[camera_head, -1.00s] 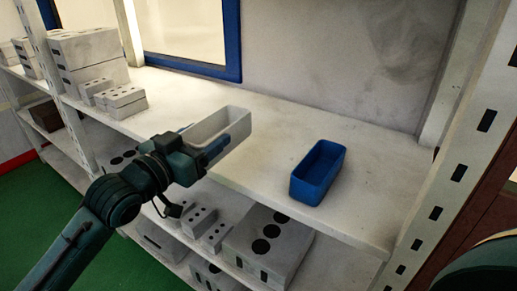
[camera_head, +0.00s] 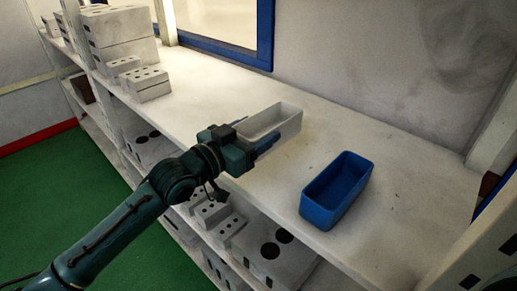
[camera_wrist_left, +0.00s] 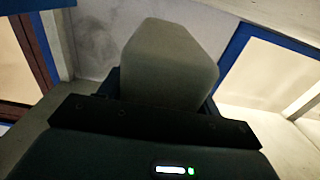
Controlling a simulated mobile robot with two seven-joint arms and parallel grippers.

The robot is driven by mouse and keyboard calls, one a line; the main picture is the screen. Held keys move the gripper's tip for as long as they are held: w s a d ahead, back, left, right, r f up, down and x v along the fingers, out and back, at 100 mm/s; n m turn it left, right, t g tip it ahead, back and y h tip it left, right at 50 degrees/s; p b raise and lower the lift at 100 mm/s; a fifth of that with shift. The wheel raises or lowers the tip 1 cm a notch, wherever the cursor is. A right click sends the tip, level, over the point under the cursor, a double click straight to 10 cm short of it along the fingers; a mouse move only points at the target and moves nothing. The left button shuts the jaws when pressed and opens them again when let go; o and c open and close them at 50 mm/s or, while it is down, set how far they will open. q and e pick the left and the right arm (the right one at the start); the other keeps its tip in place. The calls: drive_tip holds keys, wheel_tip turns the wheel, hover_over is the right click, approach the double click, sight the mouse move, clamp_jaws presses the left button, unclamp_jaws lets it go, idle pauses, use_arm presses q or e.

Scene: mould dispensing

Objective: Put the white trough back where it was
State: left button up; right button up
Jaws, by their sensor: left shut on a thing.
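The white trough (camera_head: 284,121) is a narrow open box. My left gripper (camera_head: 262,142) is shut on its near end and holds it over the middle of the shelf, left of the blue trough. I cannot tell whether its underside touches the shelf. In the left wrist view the white trough (camera_wrist_left: 168,62) sticks out ahead from between the fingers, with the finger bases partly hidden by the gripper body. My right gripper is not in view.
An open blue trough (camera_head: 336,190) stands on the upper shelf (camera_head: 410,205), near its front edge. White blocks with dark holes (camera_head: 138,80) stand at the shelf's far left. More blocks (camera_head: 275,250) lie on the lower shelf. A blue-framed window (camera_head: 225,48) is behind.

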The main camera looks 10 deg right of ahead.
use_arm(q)
drive_tip(key=shift+f, duration=2.45)
drive_tip(key=shift+f, duration=0.15)
drive_tip(key=o, duration=1)
